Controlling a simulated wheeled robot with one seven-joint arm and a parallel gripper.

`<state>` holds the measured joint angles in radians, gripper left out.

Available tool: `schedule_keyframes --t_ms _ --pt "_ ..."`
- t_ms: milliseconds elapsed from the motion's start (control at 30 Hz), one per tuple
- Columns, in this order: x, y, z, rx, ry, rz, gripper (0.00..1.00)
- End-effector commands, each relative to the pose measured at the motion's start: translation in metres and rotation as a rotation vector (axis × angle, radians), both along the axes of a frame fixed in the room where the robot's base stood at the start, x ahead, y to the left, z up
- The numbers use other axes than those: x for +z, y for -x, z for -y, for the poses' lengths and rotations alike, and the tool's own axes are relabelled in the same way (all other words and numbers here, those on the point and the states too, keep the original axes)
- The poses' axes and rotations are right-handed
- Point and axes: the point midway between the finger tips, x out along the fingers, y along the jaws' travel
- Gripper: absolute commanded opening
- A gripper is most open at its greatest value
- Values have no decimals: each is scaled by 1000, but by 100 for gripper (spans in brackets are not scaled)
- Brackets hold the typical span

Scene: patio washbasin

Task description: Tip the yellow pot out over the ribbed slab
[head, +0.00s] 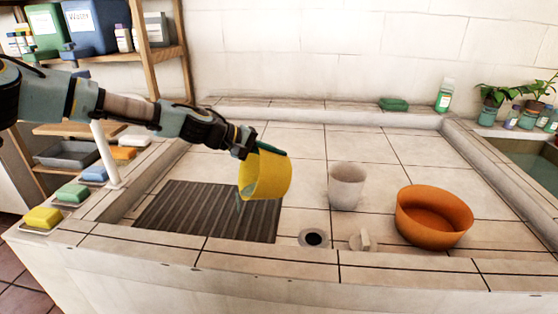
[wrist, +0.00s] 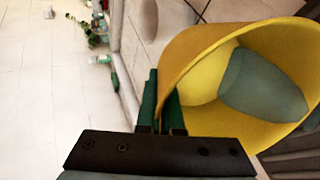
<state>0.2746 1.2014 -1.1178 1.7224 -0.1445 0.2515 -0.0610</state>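The yellow pot (head: 268,175) is tilted in the air by the right end of the dark ribbed slab (head: 185,210). My gripper (head: 247,154) is shut on the pot's wall at its upper side. In the wrist view my gripper's green fingers (wrist: 160,103) pinch the yellow pot (wrist: 185,55) near its rim, and the pot's mouth faces right. A grey-green rounded block (wrist: 262,86) lies inside the pot. Part of the slab (wrist: 295,155) shows below the pot in the wrist view. The slab's bare ribs show no loose object.
A pale cup (head: 346,186) and an orange bowl (head: 433,215) stand right of the pot. A drain hole (head: 313,238) and a small pale plug (head: 361,240) lie in front. A raised tiled rim (head: 270,252) borders the basin.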

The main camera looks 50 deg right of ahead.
Motion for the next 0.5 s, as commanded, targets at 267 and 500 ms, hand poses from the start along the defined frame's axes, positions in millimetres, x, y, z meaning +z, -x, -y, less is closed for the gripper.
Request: schedule_keyframes --t_ms 267,500 --pt "-4 -5 -7 1 63 -40 0" --pt "-2 -10 -14 2 120 -71 0"
